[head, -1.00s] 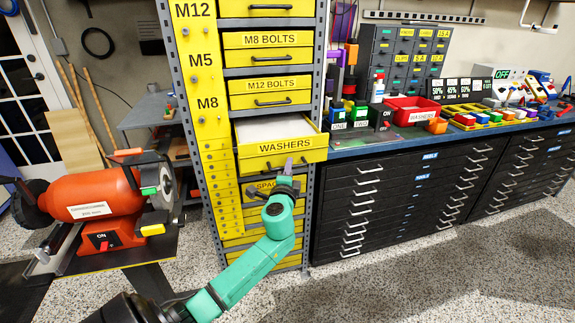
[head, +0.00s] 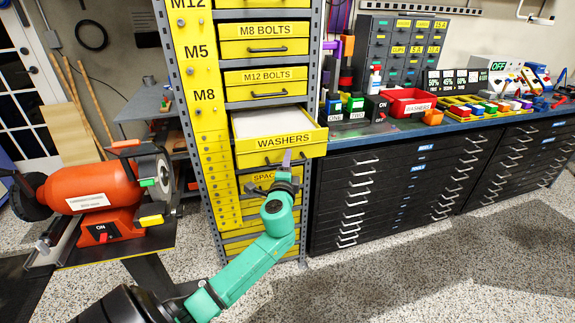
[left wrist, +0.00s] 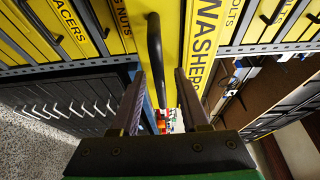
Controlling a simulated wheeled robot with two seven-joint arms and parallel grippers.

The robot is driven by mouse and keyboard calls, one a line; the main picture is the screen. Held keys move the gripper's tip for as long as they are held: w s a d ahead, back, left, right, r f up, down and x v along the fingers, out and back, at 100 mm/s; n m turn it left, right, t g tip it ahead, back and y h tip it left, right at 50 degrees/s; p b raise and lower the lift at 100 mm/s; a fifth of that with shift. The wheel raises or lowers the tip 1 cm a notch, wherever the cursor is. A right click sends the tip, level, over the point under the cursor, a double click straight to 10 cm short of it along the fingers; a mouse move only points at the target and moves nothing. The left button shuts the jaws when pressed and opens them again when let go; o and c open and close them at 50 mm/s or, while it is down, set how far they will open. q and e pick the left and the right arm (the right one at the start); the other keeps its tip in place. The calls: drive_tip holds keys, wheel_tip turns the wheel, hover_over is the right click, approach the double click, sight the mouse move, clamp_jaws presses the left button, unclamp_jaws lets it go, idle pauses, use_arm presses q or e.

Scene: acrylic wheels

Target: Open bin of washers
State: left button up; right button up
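The yellow washers bin (head: 285,141) is a drawer in the tall yellow rack and stands pulled out, its pale inside showing from above. Its black handle (left wrist: 155,55) shows in the left wrist view, running lengthwise ahead of the fingers. My left gripper (head: 287,157) is just in front of and below the bin's front. In the left wrist view my left gripper (left wrist: 159,76) has its two fingers apart, with the handle lined up between their tips. I cannot tell whether either finger touches the handle. My right gripper is in no view.
Shut yellow drawers for M12 bolts (head: 265,82) and M8 bolts (head: 265,40) sit above, and a spacers drawer (head: 258,180) below. An orange bench grinder (head: 95,188) stands left. Black drawer cabinets (head: 400,185) under a blue-edged bench stand right. The speckled floor at lower right is clear.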

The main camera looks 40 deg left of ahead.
use_arm(q)
drive_tip(key=b+v, duration=0.2)
drive_tip(key=v, duration=1.2)
drive_tip(key=shift+s, duration=0.3)
